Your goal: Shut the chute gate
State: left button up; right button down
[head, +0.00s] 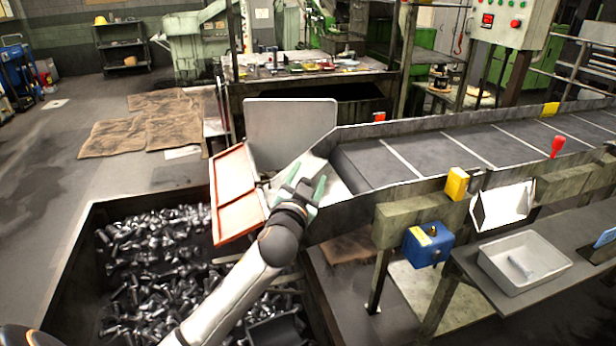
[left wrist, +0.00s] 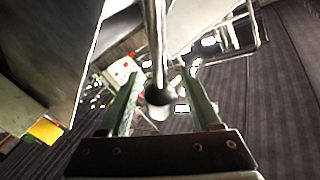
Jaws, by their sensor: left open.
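At the lower end of the conveyor, a grey upright plate (head: 290,133) and a tilted red-orange framed panel (head: 234,192) stand beside the chute mouth (head: 318,170). I cannot tell for sure which of them is the chute gate. My left gripper (head: 302,186) is at the chute mouth, just right of the red-orange panel. In the left wrist view, its two green fingers (left wrist: 162,98) are apart. A metal rod with a dark ball knob (left wrist: 159,96) shows between them, and contact is not clear. My right gripper is not in view.
A large bin (head: 72,250) of loose bolts lies below the chute. The conveyor (head: 430,150) runs up to the right. A blue box (head: 428,244), a red knob (head: 557,147) and a white tray (head: 545,246) are on the right. Open floor (head: 50,140) lies at the left.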

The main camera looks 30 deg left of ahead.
pick_arm(q)
jog(key=shift+c, duration=0.3)
jog(key=c, duration=0.9)
grip_shut()
jog(key=shift+f, duration=0.15)
